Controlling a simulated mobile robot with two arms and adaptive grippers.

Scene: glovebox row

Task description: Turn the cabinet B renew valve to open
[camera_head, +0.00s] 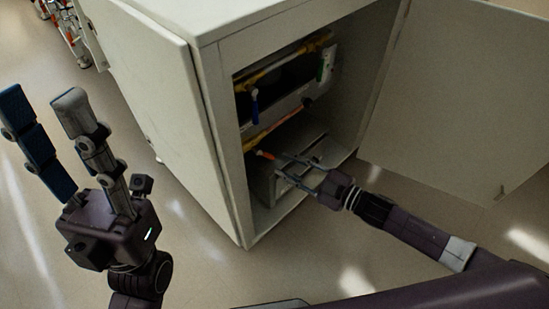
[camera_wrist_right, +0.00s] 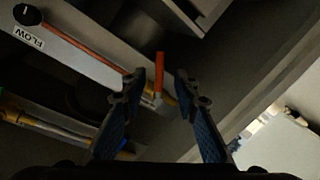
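The cabinet (camera_head: 212,140) stands open, with pipes and small valve handles inside. An orange handle (camera_head: 265,155) sits low at the left of the opening; no "renew" label is readable. In the right wrist view, the orange handle (camera_wrist_right: 159,72) stands upright in the picture, between and just beyond my fingertips. My right gripper (camera_head: 280,168) reaches into the cabinet, and its fingers (camera_wrist_right: 157,88) are apart with a gap on both sides of the handle. Whether it touches the handle is not clear. My left gripper (camera_head: 42,100) is open and empty, outside at the left.
A black knob (camera_wrist_right: 27,14) has a "FLOW" label. The cabinet door (camera_head: 455,95) hangs open at the right. Red-and-white equipment (camera_head: 62,30) stands far left. Floor in front is clear.

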